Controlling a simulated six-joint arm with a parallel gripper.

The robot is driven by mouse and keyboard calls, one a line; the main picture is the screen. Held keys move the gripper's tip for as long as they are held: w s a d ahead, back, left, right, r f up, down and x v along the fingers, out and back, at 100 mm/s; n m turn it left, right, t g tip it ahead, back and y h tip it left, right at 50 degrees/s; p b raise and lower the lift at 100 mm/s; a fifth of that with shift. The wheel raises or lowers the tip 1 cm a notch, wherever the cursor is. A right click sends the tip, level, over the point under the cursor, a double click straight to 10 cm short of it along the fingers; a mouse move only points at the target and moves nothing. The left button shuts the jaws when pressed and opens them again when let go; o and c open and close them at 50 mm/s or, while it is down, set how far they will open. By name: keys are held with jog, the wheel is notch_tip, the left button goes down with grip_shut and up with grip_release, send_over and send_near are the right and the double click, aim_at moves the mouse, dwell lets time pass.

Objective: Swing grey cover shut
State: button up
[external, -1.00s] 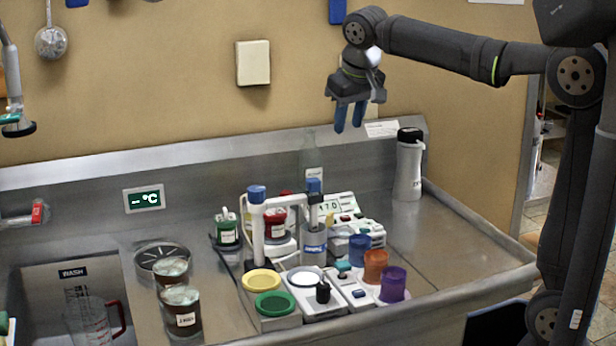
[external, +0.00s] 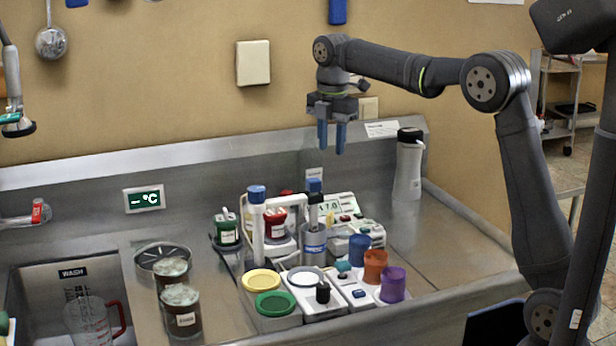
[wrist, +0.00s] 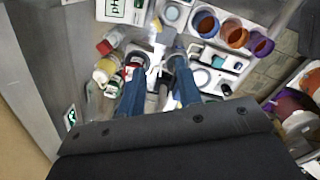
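I cannot clearly pick out a hinged grey cover. The nearest match is a pale grey round disc (external: 306,278) in a white frame on the counter, beside the yellow lid (external: 261,280) and green lid (external: 275,303). It looks flat, and whether it is a cover is unclear. My gripper (external: 331,142) is open and empty, pointing down, high above the back of the counter and apart from everything. In the wrist view my gripper (wrist: 158,98) shows two separated blue fingers, which hide part of the cluster below.
Blue, orange (external: 375,264) and purple (external: 393,284) cups stand right of the disc. A white stand (external: 257,232) with blue caps rises behind it. A grey flask (external: 408,165) stands at the back right. Dark jars (external: 182,312) stand left. The right of the counter is clear.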

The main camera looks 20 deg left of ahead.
aim_at(330, 213)
jog(key=f+n, duration=0.1)
jog(key=f, duration=0.5)
jog(key=w+f+n, duration=0.1)
jog(key=f, duration=0.5)
jog(key=f+n, duration=0.1)
jog(key=f, duration=0.6)
jog(key=shift+w+a, duration=0.25)
jog(key=shift+a, duration=0.05)
grip_shut()
